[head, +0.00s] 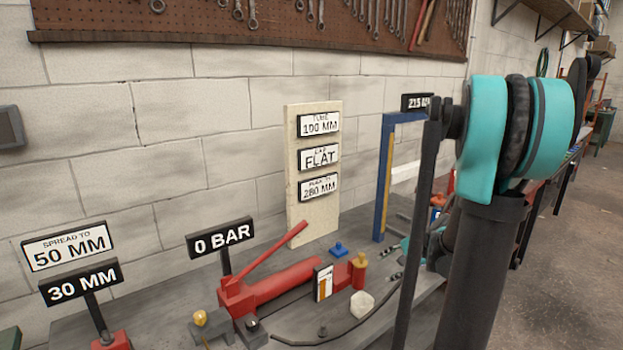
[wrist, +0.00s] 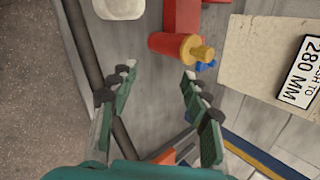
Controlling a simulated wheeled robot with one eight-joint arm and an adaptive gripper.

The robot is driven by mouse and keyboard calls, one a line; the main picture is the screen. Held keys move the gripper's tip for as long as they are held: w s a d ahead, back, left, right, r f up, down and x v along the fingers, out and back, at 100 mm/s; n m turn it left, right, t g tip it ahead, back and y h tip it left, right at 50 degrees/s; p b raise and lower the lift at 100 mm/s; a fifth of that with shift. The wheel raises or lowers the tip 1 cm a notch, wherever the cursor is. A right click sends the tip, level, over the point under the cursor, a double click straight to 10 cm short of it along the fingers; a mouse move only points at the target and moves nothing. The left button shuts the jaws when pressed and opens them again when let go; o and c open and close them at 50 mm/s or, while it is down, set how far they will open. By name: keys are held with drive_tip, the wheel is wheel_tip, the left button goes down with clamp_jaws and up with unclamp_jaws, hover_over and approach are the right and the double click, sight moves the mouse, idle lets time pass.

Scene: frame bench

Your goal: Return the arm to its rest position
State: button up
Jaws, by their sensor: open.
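My gripper (wrist: 160,72) is open, with its two green fingers spread apart and nothing between them in the wrist view. In the head view my gripper (head: 379,263) is small and partly hidden behind my dark arm link, low over the bench. A red cylinder with a yellow end (wrist: 182,48) lies just beyond the fingertips in the wrist view; it also shows in the head view (head: 359,268). My teal and dark arm fills the right of the head view.
A red hand pump (head: 270,285) with a raised handle stands on the grey bench (head: 170,310). A blue and yellow frame (head: 384,180) stands close to my arm. An upright board (head: 293,150) with signs is behind. A white lump (head: 362,304) and a dark hose lie in front.

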drive_tip(key=s+a+f+n+h, duration=0.2)
drive_tip(key=s+n, duration=0.4)
drive_tip(key=s, duration=0.4)
drive_tip(key=s+a+f+n+g+h, duration=0.1)
drive_tip(key=s+a+n+h, duration=0.2)
drive_tip(key=s+n, duration=0.3)
drive_tip(key=s, duration=0.4)
drive_tip(key=shift+s+f+n+g, duration=0.25)
drive_tip(key=shift+f+n+g, duration=0.05)
drive_tip(key=shift+f+n, duration=0.1)
